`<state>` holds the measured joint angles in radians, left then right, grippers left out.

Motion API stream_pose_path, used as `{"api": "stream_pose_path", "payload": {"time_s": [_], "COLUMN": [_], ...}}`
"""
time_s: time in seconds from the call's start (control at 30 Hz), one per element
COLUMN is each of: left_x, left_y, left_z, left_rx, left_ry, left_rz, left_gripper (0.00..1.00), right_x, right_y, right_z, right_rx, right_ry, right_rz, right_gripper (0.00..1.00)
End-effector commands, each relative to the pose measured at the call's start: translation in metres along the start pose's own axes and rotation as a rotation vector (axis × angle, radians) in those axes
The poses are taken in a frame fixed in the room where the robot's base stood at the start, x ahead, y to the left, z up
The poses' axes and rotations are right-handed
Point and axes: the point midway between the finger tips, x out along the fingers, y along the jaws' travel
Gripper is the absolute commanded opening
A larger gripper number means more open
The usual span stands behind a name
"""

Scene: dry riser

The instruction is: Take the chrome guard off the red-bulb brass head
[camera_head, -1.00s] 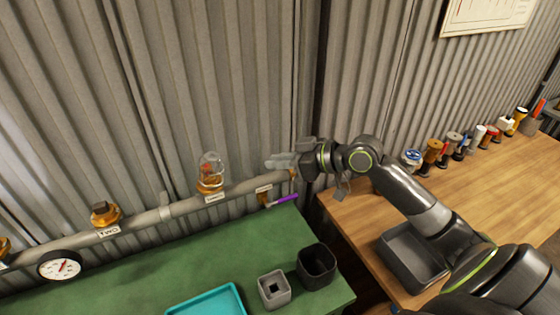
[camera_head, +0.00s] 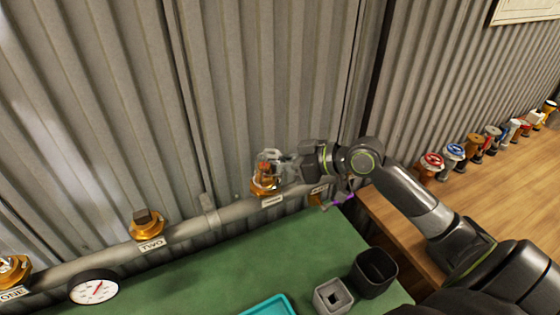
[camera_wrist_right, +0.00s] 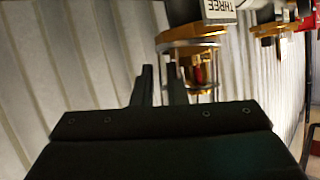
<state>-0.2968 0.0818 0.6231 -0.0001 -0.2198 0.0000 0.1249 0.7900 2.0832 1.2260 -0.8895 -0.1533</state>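The brass head (camera_head: 265,184) with a red bulb stands upright on the grey pipe, and its chrome guard (camera_head: 270,157) surrounds the bulb. In the right wrist view the guard (camera_wrist_right: 216,68) shows as thin wires around the red bulb (camera_wrist_right: 198,74), below the THREE label (camera_wrist_right: 219,10). My right gripper (camera_head: 286,163) is at the guard's right side, its tips close to it. Contact cannot be told. My left gripper is not in view.
The pipe (camera_head: 190,228) carries another brass fitting (camera_head: 146,226) and a gauge (camera_head: 94,288). Dark (camera_head: 374,273) and grey (camera_head: 332,296) holders and a teal tray (camera_head: 270,306) are on the green bench. Corrugated wall stands close behind.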

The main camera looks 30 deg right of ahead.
Motion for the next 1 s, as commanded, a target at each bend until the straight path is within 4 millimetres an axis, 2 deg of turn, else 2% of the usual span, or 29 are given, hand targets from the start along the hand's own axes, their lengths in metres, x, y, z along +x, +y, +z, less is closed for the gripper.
{"api": "stream_pose_path", "payload": {"time_s": [0.27,0.4,1.0], "left_x": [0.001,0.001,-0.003], "left_y": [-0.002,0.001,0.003], "left_z": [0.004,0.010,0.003], "left_rx": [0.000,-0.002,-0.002], "left_ry": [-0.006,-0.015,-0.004], "left_rz": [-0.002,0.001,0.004], "left_gripper": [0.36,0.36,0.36], "right_x": [0.000,0.000,-0.001], "right_y": [0.000,0.000,-0.001], "right_z": [0.001,0.001,-0.002], "right_rx": [0.000,0.000,0.000], "right_ry": [0.000,0.000,-0.001], "right_rz": [-0.001,-0.001,0.000], "right_gripper": [0.12,0.00,0.00]}}
